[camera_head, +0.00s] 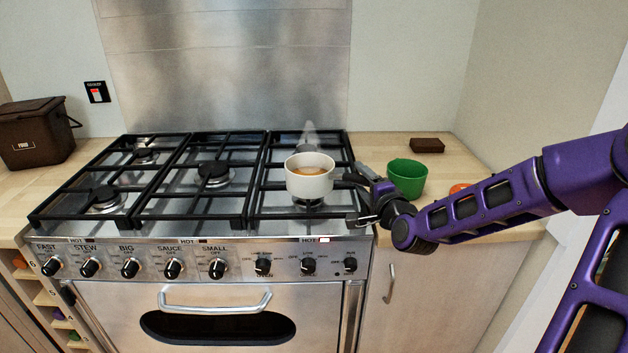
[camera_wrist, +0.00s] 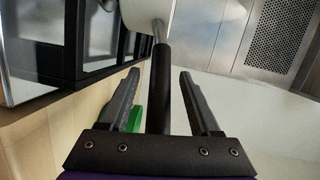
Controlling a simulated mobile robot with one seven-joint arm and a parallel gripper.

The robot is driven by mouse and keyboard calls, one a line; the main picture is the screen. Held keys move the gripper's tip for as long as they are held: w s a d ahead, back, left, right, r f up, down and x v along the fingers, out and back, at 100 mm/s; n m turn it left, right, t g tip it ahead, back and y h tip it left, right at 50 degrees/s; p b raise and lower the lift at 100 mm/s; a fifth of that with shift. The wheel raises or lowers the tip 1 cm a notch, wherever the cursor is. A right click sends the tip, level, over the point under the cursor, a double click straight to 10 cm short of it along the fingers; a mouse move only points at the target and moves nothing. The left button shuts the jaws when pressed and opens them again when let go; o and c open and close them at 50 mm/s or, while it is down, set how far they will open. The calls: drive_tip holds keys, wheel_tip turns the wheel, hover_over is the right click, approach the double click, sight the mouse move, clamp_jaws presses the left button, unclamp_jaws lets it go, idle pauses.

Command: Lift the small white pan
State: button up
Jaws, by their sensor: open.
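The small white pan (camera_head: 309,184) sits on the right-hand section of the hob, with an orange-brown content and steam above it. Its black handle points right, toward my gripper (camera_head: 360,194). In the wrist view the white pan wall (camera_wrist: 146,10) is at the top, and the dark handle (camera_wrist: 160,85) runs down between the two fingers of my gripper (camera_wrist: 158,82). The fingers are open, one on each side of the handle, with visible gaps. Much of the handle is hidden by my gripper in the head view.
A green bowl (camera_head: 407,178) stands on the worktop close behind my gripper. An orange-red object (camera_head: 459,188) is partly hidden by my arm. A dark brown block (camera_head: 427,145) lies farther back. Black grates (camera_head: 185,215) span the hob. A brown food bin (camera_head: 36,135) stands far left.

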drive_tip(key=shift+c, duration=0.2)
clamp_jaws()
drive_tip(key=shift+r, duration=0.15)
idle(1.0)
